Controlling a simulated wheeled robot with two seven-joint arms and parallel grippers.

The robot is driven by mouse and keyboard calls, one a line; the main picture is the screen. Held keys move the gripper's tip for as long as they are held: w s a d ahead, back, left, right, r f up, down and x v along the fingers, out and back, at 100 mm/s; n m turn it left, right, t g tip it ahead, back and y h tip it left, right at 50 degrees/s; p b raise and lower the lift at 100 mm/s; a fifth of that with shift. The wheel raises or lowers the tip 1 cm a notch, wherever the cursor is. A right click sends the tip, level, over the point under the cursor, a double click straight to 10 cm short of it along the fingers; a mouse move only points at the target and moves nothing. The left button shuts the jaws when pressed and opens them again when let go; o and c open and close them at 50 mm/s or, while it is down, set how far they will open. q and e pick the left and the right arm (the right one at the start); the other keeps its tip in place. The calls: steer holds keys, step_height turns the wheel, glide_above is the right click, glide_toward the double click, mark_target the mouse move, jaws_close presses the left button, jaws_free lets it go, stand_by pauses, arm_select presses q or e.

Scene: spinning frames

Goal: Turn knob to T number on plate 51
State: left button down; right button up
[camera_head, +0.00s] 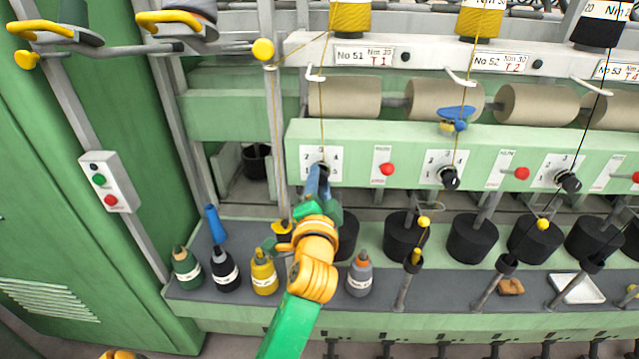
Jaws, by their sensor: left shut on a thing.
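The plate marked No 51 (365,56) reads "Nm 30" and "T 1" in red. Below it, on the pale green rail, is a white dial plate (307,158) with numbers around a black knob (323,168). My left gripper (319,172) reaches up from below and is shut on this knob. The gripper's blue fingers cover much of the knob and the lower dial, so its pointing direction cannot be read. My right gripper is not in view.
A red button (387,169) sits right of the dial. Other black knobs (449,178) (569,181) lie farther right. A yellow thread runs down in front of the dial. Bottles (264,272) (360,274) and black cups (472,240) stand on the shelf below, close to my arm.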

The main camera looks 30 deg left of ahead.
arm_select(q)
steer(key=shift+r, duration=0.15)
steer(key=c, duration=0.5)
jaws_free()
steer(key=shift+w, duration=0.1)
steer(key=b+v, duration=0.2)
steer(key=v, duration=0.5)
